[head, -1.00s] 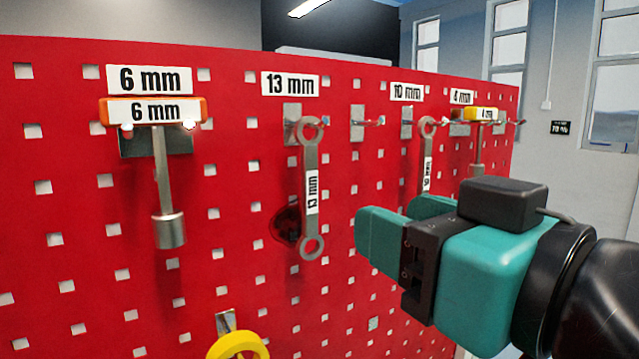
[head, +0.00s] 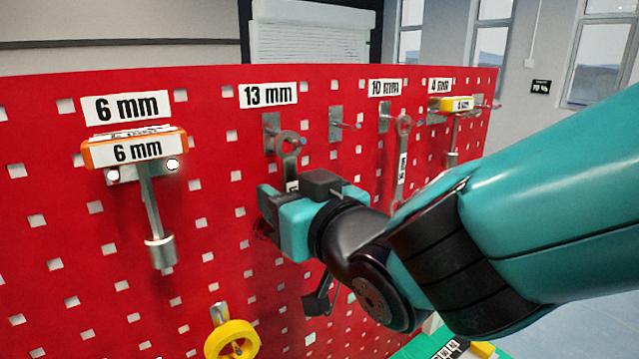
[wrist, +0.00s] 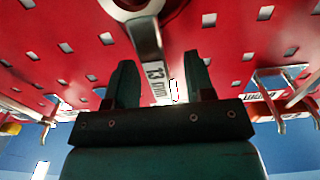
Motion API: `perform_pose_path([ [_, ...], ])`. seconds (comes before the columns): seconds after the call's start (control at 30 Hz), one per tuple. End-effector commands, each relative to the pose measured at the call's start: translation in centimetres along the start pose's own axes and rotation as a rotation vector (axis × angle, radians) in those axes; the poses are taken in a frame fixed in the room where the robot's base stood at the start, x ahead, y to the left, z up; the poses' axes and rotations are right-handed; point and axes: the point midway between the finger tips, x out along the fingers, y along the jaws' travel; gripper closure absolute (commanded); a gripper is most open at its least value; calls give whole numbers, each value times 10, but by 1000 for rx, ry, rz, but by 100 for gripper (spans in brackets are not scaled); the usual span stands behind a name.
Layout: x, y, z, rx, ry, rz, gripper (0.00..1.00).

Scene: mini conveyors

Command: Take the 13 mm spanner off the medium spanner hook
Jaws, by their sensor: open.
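The 13 mm spanner (head: 290,148) hangs by its top ring on the medium hook (head: 272,134), under the 13 mm label (head: 268,95) on the red pegboard. My gripper (head: 268,207) is at the spanner's shaft and hides its lower part in the head view. In the wrist view the spanner's shaft (wrist: 148,45), with its 13 mm tag, runs down between the two open fingers of my gripper (wrist: 160,88). I see gaps between the shaft and the fingers.
A 6 mm T-handle tool (head: 155,200) hangs at the left. A 10 mm spanner (head: 402,160) and a yellow-handled 4 mm tool (head: 457,104) hang at the right. An empty hook (head: 340,125) lies between the spanners. A yellow ring (head: 232,342) hangs low on the pegboard (head: 60,270).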

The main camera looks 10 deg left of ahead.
Motion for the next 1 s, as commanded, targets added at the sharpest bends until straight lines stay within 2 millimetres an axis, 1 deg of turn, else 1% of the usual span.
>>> perform_pose_path([
  [0.03,7,0,-3,0,-1,0,51],
  [0.13,14,0,-1,1,0,0,51],
  [0.37,15,0,0,0,2,0,51],
  [0.4,15,0,0,0,2,0,56],
  [0.47,15,0,0,0,1,0,69],
  [0.5,15,0,0,0,1,0,79],
  [0.6,15,0,0,0,1,0,100],
  [1.0,15,0,-3,0,2,0,100],
])
